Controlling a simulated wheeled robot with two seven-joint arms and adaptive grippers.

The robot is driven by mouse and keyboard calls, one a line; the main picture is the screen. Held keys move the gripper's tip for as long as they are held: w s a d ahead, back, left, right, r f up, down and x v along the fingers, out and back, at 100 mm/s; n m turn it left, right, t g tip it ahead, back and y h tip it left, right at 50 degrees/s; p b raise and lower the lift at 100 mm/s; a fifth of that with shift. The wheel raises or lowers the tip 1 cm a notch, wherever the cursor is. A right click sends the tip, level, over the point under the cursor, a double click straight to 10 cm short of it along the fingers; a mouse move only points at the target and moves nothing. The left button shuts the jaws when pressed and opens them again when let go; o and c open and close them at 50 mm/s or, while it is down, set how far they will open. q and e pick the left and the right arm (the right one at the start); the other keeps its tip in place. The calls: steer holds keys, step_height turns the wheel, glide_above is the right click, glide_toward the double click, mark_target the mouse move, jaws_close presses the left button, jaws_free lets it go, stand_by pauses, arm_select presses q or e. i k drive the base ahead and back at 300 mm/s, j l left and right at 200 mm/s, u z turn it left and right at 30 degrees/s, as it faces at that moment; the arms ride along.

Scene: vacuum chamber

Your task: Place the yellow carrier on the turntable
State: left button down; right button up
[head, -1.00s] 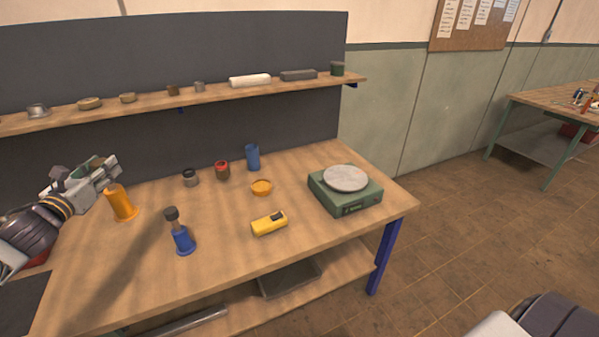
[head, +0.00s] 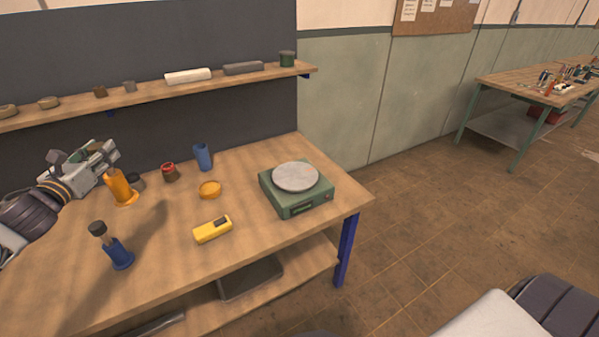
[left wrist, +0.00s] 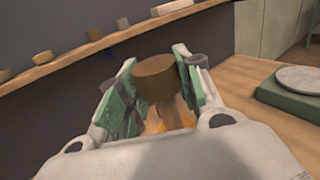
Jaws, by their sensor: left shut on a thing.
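The yellow carrier (head: 121,188), orange-yellow with a flared base, hangs upright in my left gripper (head: 108,158) at the left of the head view. The left gripper is shut on its upper part. In the left wrist view the carrier's brown round top (left wrist: 155,78) sits between the two green-padded fingers, with a little of its orange body below. The turntable (head: 297,203), a green box with a round grey disc (head: 296,176) on top, stands near the bench's right end, well to the right of the gripper. The disc is empty. My right gripper is out of view.
On the bench (head: 165,270) stand a blue carrier with dark top (head: 118,252), a yellow device (head: 212,229), an orange ring-like dish (head: 209,189), a red-topped jar (head: 169,172) and a blue cup (head: 202,157). A shelf (head: 150,92) with small parts runs behind.

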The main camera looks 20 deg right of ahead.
mark_target(295, 175)
steer(key=l+z, duration=0.1)
steer(key=l, duration=0.4)
steer(key=i+l+z, duration=0.1)
steer(key=l, duration=0.4)
steer(key=l+z, duration=0.1)
steer(key=l, duration=0.4)
steer(key=i+l+z, duration=0.1)
steer(key=l, duration=0.35)
